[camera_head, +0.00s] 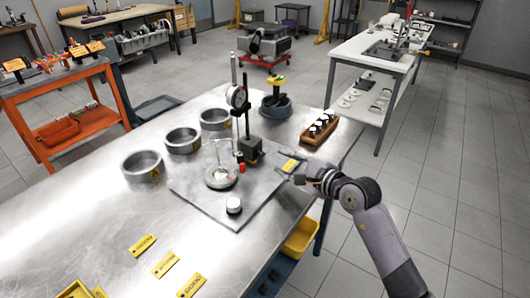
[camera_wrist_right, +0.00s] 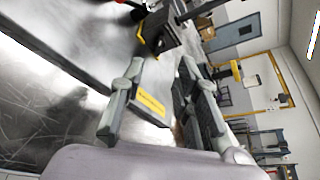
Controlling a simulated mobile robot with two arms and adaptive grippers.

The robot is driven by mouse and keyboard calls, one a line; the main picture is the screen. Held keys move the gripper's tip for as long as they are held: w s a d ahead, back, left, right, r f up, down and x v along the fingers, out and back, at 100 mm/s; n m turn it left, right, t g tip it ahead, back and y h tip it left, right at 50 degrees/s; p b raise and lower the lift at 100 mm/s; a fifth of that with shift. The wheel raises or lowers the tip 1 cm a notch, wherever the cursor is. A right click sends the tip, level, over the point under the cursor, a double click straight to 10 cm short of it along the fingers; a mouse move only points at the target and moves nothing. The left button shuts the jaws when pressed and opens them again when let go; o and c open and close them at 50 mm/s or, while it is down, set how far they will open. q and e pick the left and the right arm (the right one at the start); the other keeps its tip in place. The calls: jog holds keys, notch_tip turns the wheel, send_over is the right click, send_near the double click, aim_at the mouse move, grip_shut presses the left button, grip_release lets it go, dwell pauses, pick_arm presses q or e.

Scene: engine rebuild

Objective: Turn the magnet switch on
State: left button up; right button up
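The dark magnetic base (camera_head: 250,151) carries an upright post with a round dial gauge (camera_head: 237,96). It stands on a grey plate on the metal table. A small red part (camera_head: 242,168) shows at its lower front; I cannot tell whether it is the switch or how it is set. My right gripper (camera_head: 292,178) is right of the base, low over the plate's right edge and apart from the base. In the wrist view the gripper (camera_wrist_right: 158,100) has its fingers apart, with a yellow-labelled tag (camera_wrist_right: 151,103) showing between them. I cannot tell whether they touch it. My left gripper is out of view.
A glass beaker (camera_head: 220,165) and a small piston-like part (camera_head: 234,206) stand on the grey plate (camera_head: 205,205). Several metal rings (camera_head: 143,166) are to the left. A wooden tray (camera_head: 319,130) of small parts and a dark bowl (camera_head: 276,107) are behind. The table's front left is mostly clear.

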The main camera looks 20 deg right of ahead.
aim_at(261, 153)
jog(key=x, duration=0.9)
jog(key=shift+w+a+p, duration=0.1)
jog(key=shift+w+p, duration=0.1)
jog(key=shift+p, duration=0.15)
jog(key=shift+c, duration=0.5)
jog(key=shift+s, duration=0.1)
grip_shut()
